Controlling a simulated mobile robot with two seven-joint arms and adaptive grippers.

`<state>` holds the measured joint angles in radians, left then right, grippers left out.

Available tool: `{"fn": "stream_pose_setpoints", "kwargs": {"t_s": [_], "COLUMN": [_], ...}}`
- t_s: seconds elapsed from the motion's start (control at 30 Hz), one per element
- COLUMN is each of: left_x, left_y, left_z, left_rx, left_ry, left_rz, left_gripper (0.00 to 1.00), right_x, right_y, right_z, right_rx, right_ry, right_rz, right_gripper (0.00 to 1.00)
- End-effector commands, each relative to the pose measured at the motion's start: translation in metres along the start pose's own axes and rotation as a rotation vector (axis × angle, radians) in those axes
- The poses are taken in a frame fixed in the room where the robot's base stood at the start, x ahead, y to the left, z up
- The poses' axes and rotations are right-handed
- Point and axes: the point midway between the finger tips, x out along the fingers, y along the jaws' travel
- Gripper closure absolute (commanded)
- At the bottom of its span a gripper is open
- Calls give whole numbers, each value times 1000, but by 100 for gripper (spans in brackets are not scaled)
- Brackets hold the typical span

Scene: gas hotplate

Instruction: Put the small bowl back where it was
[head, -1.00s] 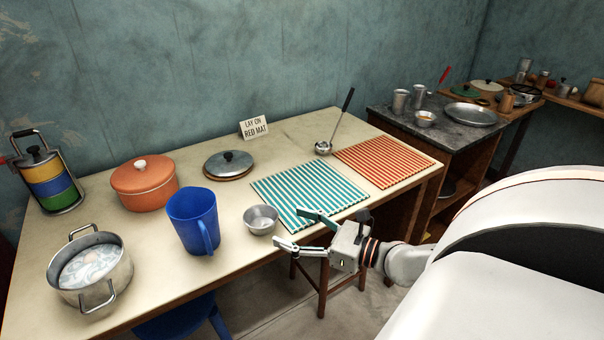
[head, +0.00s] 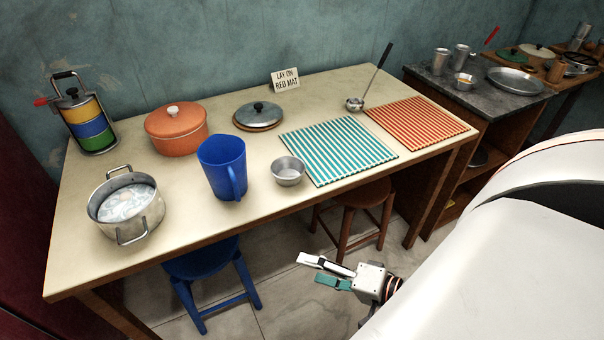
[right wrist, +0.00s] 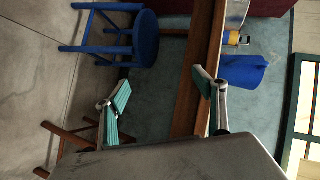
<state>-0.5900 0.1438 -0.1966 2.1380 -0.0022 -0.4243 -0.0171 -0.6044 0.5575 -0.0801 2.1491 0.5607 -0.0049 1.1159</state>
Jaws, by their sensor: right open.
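The small metal bowl (head: 288,171) stands upright on the cream table, between the blue pitcher (head: 223,167) and the green striped mat (head: 338,150). My right gripper (head: 322,272) is in front of the table and clear of its edge, away from the bowl. It is open and empty. In the right wrist view its two green-padded fingers (right wrist: 163,97) stand wide apart with nothing between them. The bowl cannot be made out in the right wrist view. My left gripper does not show.
An orange pot (head: 176,130), a lidded pan (head: 258,116), a steel pot (head: 126,207) and a stacked tiffin carrier (head: 86,118) stand on the table (head: 90,262). A ladle (head: 355,104) lies by the red mat (head: 418,124). A blue stool (head: 215,270) and a wooden stool (head: 352,200) stand below.

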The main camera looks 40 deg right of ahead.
Motion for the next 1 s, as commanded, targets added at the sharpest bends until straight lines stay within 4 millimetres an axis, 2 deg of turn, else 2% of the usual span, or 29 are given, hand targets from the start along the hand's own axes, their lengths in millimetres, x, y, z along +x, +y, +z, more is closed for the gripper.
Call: {"fn": "stream_pose_setpoints", "kwargs": {"t_s": [0.03,0.2,0.3,0.43,0.6,0.87,0.93,1.0], "left_x": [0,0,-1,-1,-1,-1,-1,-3], "left_y": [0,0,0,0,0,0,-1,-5], "left_z": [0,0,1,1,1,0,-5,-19], "left_rx": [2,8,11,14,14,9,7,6], "left_ry": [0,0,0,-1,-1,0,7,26], "left_rz": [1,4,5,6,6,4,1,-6], "left_gripper": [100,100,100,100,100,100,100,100], "right_x": [2,10,14,18,19,19,19,19], "right_y": [8,33,43,51,56,56,53,44], "right_z": [15,60,79,94,102,102,101,98], "right_rx": [-147,-725,-1021,-1298,-1464,-1479,-1479,-1480], "right_ry": [-1,-45,-87,-140,-180,-184,-180,-169], "right_rz": [29,143,203,259,292,294,291,286], "right_gripper": [31,31,31,31,31,31,31,31]}}
